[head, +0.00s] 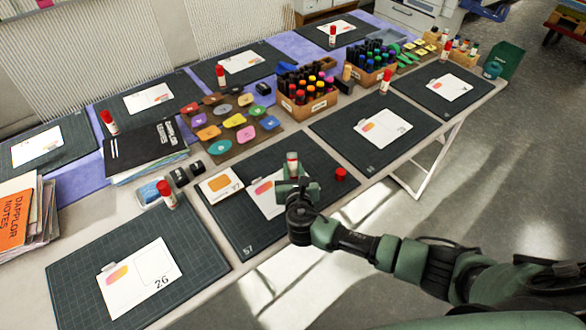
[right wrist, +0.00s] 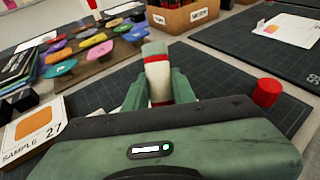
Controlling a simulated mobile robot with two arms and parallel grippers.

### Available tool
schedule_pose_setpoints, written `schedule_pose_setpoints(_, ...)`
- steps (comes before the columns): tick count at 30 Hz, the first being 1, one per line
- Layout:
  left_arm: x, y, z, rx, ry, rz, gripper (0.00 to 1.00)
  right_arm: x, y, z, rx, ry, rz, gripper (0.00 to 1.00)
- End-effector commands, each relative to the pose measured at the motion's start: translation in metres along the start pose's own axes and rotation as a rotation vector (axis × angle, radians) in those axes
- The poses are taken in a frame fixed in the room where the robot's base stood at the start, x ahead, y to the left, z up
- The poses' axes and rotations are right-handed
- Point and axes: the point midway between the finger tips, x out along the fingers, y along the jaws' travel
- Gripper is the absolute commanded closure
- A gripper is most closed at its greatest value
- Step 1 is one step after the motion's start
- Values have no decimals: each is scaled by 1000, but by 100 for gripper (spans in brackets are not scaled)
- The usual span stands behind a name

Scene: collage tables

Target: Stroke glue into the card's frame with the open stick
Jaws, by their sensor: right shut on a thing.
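My right gripper (head: 292,185) is shut on the glue stick (head: 292,163), white with red bands, held roughly upright over the near mat. In the right wrist view the stick (right wrist: 157,75) stands between the fingers with its cap off. The red cap (head: 341,174) stands on the mat to the right; it also shows in the right wrist view (right wrist: 266,92). The white card (head: 268,206) with a pink-orange shape lies under and left of the gripper, which hides part of it, including any frame there. Whether the stick touches the card cannot be told. My left gripper is out of view.
The sample card (head: 216,192) leans or lies left of the card, on the dark mat (head: 240,232). Behind stand a board of coloured pieces (head: 229,149) and a crate of markers (head: 302,110). Other mats hold cards and capped sticks.

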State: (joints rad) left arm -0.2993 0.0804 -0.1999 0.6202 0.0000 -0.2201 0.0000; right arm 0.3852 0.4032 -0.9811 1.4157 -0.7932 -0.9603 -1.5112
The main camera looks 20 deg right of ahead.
Motion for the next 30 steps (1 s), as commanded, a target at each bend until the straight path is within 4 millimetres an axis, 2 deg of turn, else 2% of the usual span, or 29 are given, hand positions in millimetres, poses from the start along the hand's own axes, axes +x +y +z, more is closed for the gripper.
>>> schedule_pose_setpoints(3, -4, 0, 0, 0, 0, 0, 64, -2, 0, 1, 1, 1, 0, 100)
schedule_pose_setpoints(30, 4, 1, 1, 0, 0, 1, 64, 2, 0, -11, 0, 0, 0, 100)
